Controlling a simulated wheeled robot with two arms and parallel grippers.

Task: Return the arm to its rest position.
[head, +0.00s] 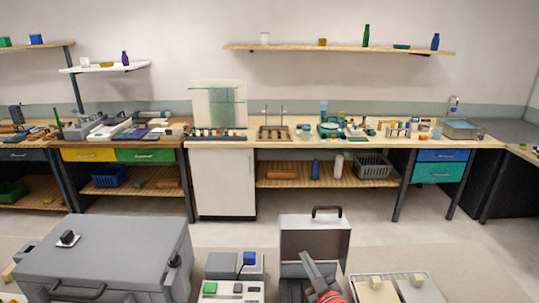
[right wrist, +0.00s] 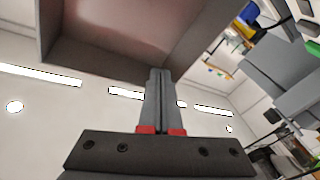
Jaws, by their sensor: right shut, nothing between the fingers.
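My right gripper (head: 307,262) shows at the bottom of the head view, right of centre, as grey fingers with red parts at their base. It overlaps an upright grey panel with a black handle (head: 315,235). In the right wrist view my right gripper (right wrist: 158,75) has its two grey fingers pressed together, with nothing held between them. The fingertips appear against a large box-like thing with a reddish-brown inside (right wrist: 150,30); I cannot tell whether they touch it. My left gripper is not in view.
A large grey case (head: 110,250) stands at the lower left. Small equipment with a blue and a green block (head: 235,275) and pale trays (head: 395,288) flank the right gripper. A long workbench (head: 295,143) with glassware runs along the wall. Open floor (head: 240,232) lies before it.

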